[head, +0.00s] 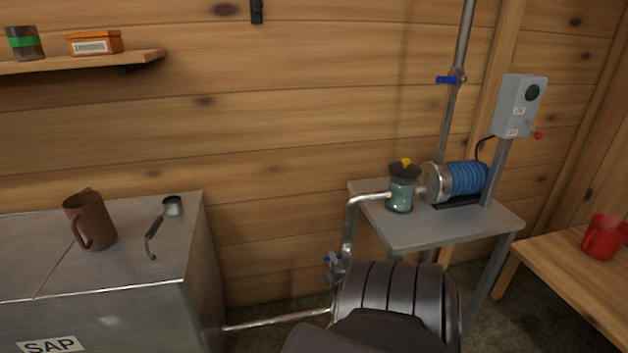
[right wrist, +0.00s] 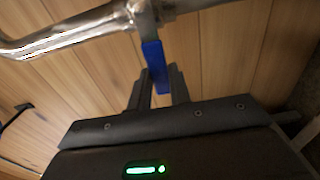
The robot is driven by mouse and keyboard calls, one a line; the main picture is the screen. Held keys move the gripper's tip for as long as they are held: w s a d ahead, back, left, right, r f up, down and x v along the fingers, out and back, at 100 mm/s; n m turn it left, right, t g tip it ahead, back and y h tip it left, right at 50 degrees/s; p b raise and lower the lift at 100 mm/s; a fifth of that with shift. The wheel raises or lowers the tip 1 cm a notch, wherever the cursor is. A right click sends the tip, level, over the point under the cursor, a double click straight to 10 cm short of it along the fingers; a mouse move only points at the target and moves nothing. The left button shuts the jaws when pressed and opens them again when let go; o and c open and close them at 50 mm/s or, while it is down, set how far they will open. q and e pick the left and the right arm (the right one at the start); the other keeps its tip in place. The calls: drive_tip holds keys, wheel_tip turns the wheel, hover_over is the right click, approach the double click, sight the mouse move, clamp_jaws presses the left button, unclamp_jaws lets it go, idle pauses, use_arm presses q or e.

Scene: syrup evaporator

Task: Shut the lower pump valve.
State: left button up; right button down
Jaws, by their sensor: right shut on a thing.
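The lower pump valve (head: 335,262) sits on the metal pipe that runs from the sap tank up to the pump, low beside the pump table. Its blue lever (right wrist: 153,62) hangs down from the pipe in the right wrist view and looks crosswise to the pipe there. My right gripper (right wrist: 158,84) is shut on the lever, with a dark finger on each side of it. In the head view my dark right arm hides the jaws. My left gripper is in neither view.
The pump table (head: 440,232) carries a blue-finned pump (head: 467,178) and a strainer jar (head: 401,190). Another blue-lever valve (head: 446,79) is on the upright pipe. The metal sap tank (head: 150,275) stands left, with a brown jug (head: 90,220) and a ladle (head: 155,228).

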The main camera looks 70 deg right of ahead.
drive_tip(key=shift+s+f, duration=0.25)
drive_tip(key=shift+s, duration=0.05)
drive_tip(key=c, duration=1.5)
unclamp_jaws()
drive_tip(key=shift+s, duration=0.15)
drive_tip(key=shift+o, duration=1.1)
drive_tip(key=shift+w, duration=0.25)
drive_tip(key=shift+r, duration=0.1)
